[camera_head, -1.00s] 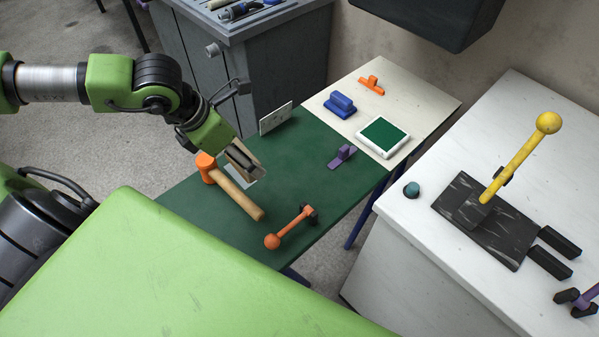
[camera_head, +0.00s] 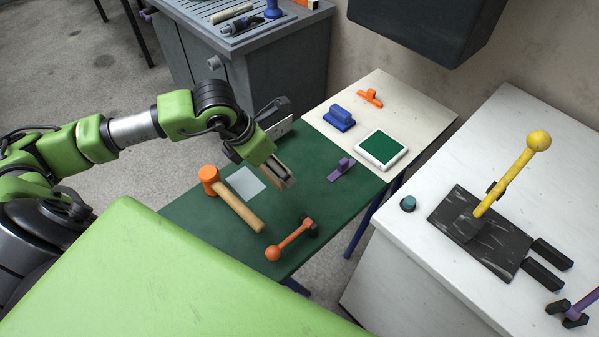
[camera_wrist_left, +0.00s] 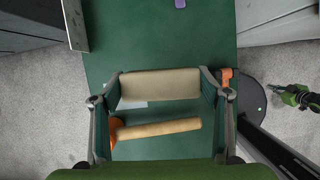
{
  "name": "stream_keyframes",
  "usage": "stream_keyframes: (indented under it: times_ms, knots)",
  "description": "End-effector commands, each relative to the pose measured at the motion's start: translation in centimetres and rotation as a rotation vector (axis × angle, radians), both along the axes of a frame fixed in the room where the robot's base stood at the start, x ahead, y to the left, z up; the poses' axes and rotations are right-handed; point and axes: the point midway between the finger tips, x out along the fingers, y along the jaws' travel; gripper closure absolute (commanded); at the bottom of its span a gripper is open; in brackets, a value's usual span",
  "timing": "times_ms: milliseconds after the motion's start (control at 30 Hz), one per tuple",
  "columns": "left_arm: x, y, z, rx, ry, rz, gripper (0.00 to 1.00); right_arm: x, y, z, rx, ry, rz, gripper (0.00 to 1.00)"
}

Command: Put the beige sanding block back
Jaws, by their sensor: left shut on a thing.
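My left gripper (camera_head: 281,176) is shut on the beige sanding block (camera_wrist_left: 160,84), which spans between its two fingers in the left wrist view. In the head view the block (camera_head: 274,177) shows partly behind the fingers, held above the green table top (camera_head: 215,225). A pale grey square (camera_head: 246,182) lies bare on the table, left of the held block. In the left wrist view this square (camera_wrist_left: 132,104) is partly hidden under the block.
An orange-headed mallet (camera_head: 232,200) and an orange ball-ended lever (camera_head: 290,240) lie nearby. A purple piece (camera_head: 341,169) is to the right. A blue block (camera_head: 339,118), orange piece (camera_head: 370,97) and green-topped white pad (camera_head: 381,147) sit on the cream part. An upright plate (camera_head: 279,127) stands behind.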

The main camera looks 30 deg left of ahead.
Motion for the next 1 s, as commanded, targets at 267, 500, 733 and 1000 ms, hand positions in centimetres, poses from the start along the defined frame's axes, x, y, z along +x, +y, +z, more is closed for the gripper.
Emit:
stream_keyframes:
  times_ms: [267, 500, 733, 1000]
  knots:
    - [3.8, -2.4, -3.6, -0.004, 0.001, 0.002, 0.51, 0.0, -0.2, 1.7, -0.003, 0.0, 0.002, 1.0]
    - [5.1, -3.1, -5.6, 0.0, -0.001, 0.0, 0.51, 0.0, -0.3, 2.0, -0.004, 0.0, 0.002, 1.0]
    - [5.7, -3.6, -8.3, 0.0, 0.004, 0.001, 0.51, 0.0, -0.3, 3.4, -0.003, 0.0, 0.002, 1.0]
    - [5.9, -3.6, -9.5, 0.0, -0.001, 0.0, 0.51, 0.0, -0.3, 3.6, -0.003, -0.001, 0.002, 1.0]
